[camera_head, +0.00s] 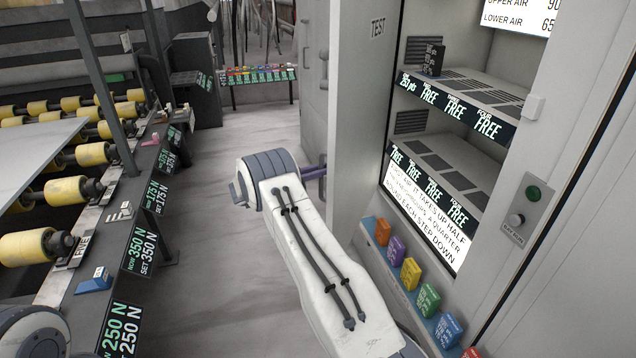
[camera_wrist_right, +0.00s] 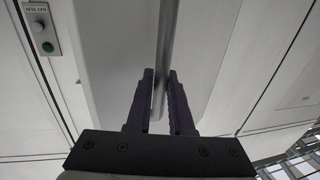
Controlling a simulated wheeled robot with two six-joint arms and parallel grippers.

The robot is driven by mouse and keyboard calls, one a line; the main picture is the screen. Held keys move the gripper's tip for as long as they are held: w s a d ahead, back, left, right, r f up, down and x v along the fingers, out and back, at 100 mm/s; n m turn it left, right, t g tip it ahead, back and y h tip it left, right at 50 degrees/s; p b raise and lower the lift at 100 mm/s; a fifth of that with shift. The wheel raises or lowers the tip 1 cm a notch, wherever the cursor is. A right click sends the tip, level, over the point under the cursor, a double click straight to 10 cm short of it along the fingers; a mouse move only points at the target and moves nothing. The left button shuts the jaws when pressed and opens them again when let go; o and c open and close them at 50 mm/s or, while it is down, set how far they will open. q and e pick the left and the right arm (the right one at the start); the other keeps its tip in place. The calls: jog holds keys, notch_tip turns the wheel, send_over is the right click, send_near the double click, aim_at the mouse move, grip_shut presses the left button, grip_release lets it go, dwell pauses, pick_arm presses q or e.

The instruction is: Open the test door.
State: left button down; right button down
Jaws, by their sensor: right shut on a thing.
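The pale panel marked TEST (camera_head: 361,95) stands at the left side of the cabinet in the head view. Shelves with FREE labels show to its right, so the cabinet front is at least partly uncovered; the panel's exact angle is hard to tell. In the right wrist view, a grey bar handle (camera_wrist_right: 167,45) runs along a pale door panel (camera_wrist_right: 112,55). My right gripper (camera_wrist_right: 161,75) has its purple fingers on either side of this bar, shut on it. In the head view my right gripper (camera_head: 314,173) is mostly hidden behind my wrist. My left gripper is out of view.
A button plate (camera_head: 523,207) is on the cabinet's right side. Coloured blocks (camera_head: 411,273) stand on a ledge below the shelves. A roller conveyor (camera_head: 80,190) lines the left. The floor (camera_head: 215,225) between is clear.

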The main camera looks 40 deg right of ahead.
jog(key=shift+w+r, duration=0.1)
jog(key=shift+w, duration=0.5)
jog(key=c, duration=0.8)
grip_release()
jog(key=shift+a, duration=0.1)
jog(key=shift+a, duration=0.15)
jog(key=w+a+b, duration=0.2)
jog(key=a, duration=0.8)
jog(key=shift+b, duration=0.4)
jog(key=shift+w, duration=0.1)
